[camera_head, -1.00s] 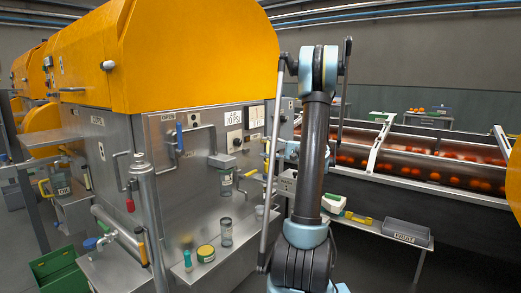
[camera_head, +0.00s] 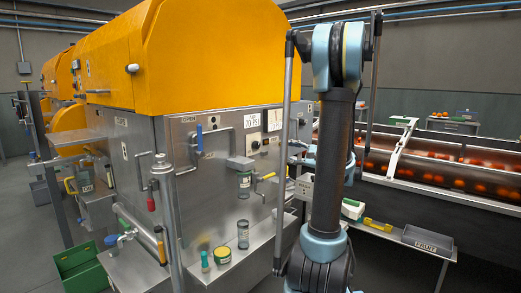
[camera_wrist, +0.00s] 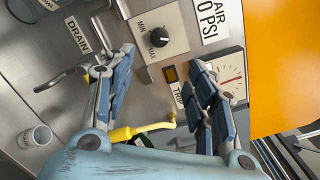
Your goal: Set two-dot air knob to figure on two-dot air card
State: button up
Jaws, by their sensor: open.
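A black round knob with a white pointer line (camera_wrist: 160,37) sits on a pale MIN/MAX plate in the wrist view. The white air card (camera_wrist: 208,20) is beside it, cut off at the top, showing "AIR" and "0 PSI". In the head view the card (camera_head: 250,122) reads "AIR 70 PSI", with the knob (camera_head: 255,143) small below it. No dot marks are legible on either. A pressure gauge (camera_wrist: 231,76) with a red needle is at the right. My gripper (camera_wrist: 161,68) is open and empty, its fingers spread below the knob; contact is not visible. My arm hides it in the head view.
An amber lamp (camera_wrist: 171,74) labelled TRIP lies between the fingers' lines. A yellow-handled valve (camera_wrist: 140,130) and a DRAIN handle (camera_wrist: 62,78) are close by. The orange hood (camera_head: 185,55) is above the panel. A fruit conveyor (camera_head: 430,165) runs at right.

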aim_at(258, 146)
jog(key=shift+m+t+h, duration=0.3)
jog(key=shift+m+h, duration=0.1)
jog(key=shift+m, duration=0.4)
jog(key=x, duration=1.6)
jog(key=shift+s+a+f, duration=0.1)
jog(key=shift+s+a, duration=0.05)
jog(key=shift+a, duration=0.3)
jog(key=c, duration=1.1)
